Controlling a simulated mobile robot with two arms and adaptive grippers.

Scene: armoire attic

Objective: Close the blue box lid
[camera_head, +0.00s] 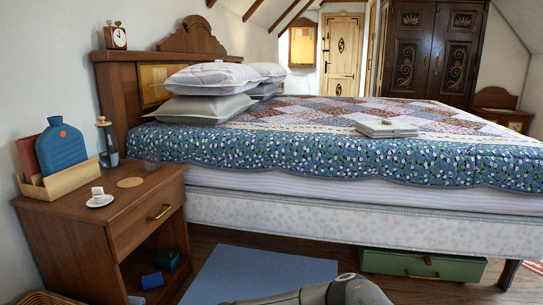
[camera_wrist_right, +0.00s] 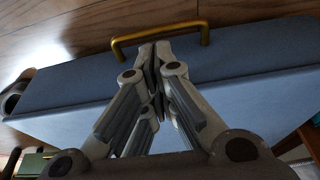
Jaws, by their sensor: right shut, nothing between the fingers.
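A flat light-blue surface of the blue box (camera_head: 262,272) shows on the floor beside the nightstand in the head view. In the right wrist view, the blue box (camera_wrist_right: 250,60) fills the middle, with a darker blue face that bears a brass handle (camera_wrist_right: 160,36) and a lighter blue face below it in the picture. I cannot tell how far its lid is open. My right gripper (camera_wrist_right: 156,50) is shut and empty, its tips in front of the dark face close to the handle; contact is unclear. My left gripper is in neither view.
A wooden nightstand (camera_head: 125,205) stands at the left with a cup, bottle and blue hot-water bottle (camera_head: 61,146). The bed (camera_head: 330,215) lies behind the box. A green box (camera_head: 423,266) sits under the bed. Wooden floor (camera_wrist_right: 45,55) shows beside the blue box.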

